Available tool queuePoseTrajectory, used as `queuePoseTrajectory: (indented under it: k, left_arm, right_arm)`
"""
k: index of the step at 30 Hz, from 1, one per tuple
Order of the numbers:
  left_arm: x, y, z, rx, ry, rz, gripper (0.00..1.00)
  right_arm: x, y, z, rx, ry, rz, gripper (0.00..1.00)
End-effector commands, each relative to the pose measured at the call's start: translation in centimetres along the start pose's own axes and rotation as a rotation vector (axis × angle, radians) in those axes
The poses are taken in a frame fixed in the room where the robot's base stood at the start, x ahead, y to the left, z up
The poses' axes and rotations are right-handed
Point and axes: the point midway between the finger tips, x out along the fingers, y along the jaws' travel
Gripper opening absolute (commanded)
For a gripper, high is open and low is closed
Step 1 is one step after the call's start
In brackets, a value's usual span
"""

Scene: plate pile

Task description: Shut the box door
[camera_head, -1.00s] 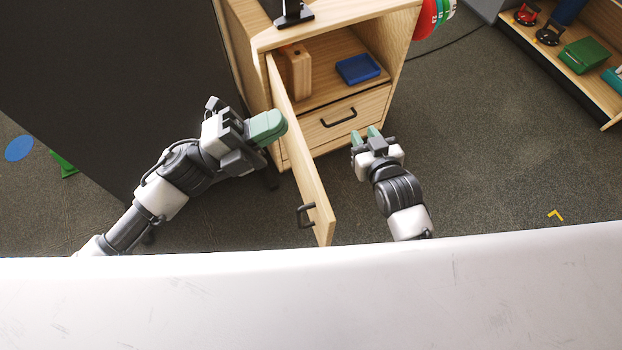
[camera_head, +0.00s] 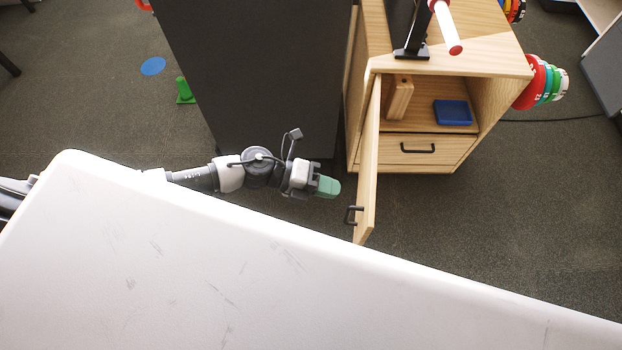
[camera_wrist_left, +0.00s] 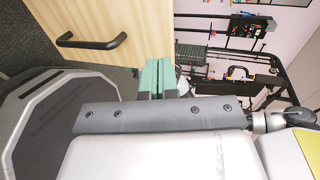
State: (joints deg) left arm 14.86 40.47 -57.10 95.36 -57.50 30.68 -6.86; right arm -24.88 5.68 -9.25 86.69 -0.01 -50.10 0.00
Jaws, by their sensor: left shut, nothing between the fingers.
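The wooden box (camera_head: 450,66) stands at the upper right of the head view, its upper compartment open. Its door (camera_head: 366,175) is swung wide open toward me, seen nearly edge-on, with a dark handle (camera_head: 352,214) on its left face. My left gripper (camera_head: 331,187) is shut and empty, to the left of the door with a small gap to it. In the left wrist view the shut green fingertips (camera_wrist_left: 157,78) are in front of the door panel's edge (camera_wrist_left: 150,30), and the handle (camera_wrist_left: 90,42) shows at the left. My right gripper is out of view.
A wooden block (camera_head: 399,98) and a blue tray (camera_head: 453,112) are inside the box, above a closed drawer (camera_head: 415,150). A dark cabinet (camera_head: 260,70) stands left of the box. Floor right of the door is clear.

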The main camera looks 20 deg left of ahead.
Motion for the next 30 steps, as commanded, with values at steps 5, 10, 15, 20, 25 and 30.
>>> queuePoseTrajectory:
  k: [5, 10, 15, 20, 25, 30]
  left_arm:
    - [3.6, -0.5, 0.1, 0.001, 0.0, -0.004, 0.0]
    - [5.6, -1.1, 0.0, 0.0, 0.0, -0.003, 0.0]
    - [6.3, -1.2, 0.0, -0.002, 0.0, -0.001, 0.0]
    - [6.4, -1.2, 0.0, -0.002, -0.001, -0.001, 0.0]
    - [6.3, -1.3, 0.0, -0.002, -0.001, -0.001, 0.0]
    - [6.4, -1.4, -0.1, -0.006, -0.012, -0.002, 0.0]
  right_arm:
    - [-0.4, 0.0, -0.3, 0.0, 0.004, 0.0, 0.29]
    - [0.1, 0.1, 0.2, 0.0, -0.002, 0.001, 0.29]
    - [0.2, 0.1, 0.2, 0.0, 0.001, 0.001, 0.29]
    - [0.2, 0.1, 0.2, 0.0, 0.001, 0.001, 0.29]
    - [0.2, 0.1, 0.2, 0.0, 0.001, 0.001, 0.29]
    - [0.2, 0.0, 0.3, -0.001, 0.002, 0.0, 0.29]
